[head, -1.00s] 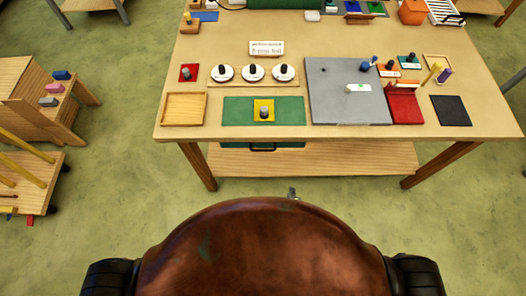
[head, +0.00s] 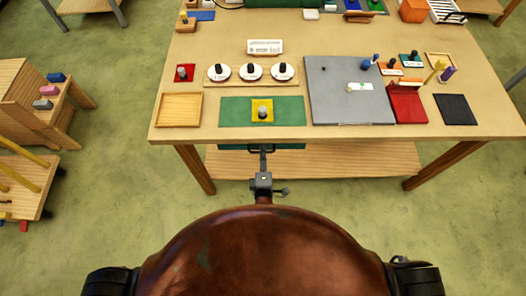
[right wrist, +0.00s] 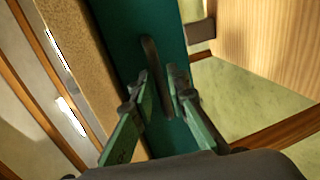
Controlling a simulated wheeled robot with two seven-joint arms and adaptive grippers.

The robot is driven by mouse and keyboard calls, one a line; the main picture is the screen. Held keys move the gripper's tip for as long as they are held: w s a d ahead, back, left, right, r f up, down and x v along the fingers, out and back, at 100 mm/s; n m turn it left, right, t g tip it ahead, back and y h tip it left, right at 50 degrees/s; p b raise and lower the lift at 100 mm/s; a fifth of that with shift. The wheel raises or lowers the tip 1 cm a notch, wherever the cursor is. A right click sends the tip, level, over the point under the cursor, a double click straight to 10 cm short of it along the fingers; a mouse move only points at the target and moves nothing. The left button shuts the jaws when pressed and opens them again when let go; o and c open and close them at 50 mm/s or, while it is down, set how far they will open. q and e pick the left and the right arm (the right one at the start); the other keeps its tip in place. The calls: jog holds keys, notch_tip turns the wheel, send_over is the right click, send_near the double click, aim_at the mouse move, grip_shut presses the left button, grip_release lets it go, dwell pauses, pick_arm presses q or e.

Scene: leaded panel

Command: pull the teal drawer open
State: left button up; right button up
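The teal drawer (head: 291,146) sits under the front edge of the table, mostly hidden by the tabletop in the head view. Its teal front (right wrist: 118,32) fills the upper middle of the right wrist view, with a dark bar handle (right wrist: 152,62) on it. My right gripper (head: 263,152) reaches up to the drawer front in the head view. In the right wrist view its fingers (right wrist: 157,84) are open, one on each side of the handle's near end. I see gaps beside the handle, and cannot tell contact. My left gripper is not in view.
The wooden table (head: 340,134) carries a green mat (head: 234,112), a grey plate (head: 330,105), a wooden tray (head: 179,110) and a red box (head: 406,106). A lower shelf (head: 350,160) lies beneath. A wooden stand (head: 30,95) is at left. The floor before the table is free.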

jog(key=shift+w+f, duration=0.1)
jog(key=shift+w, duration=0.3)
jog(key=shift+c, duration=0.4)
grip_shut()
jog(key=shift+s, duration=0.1)
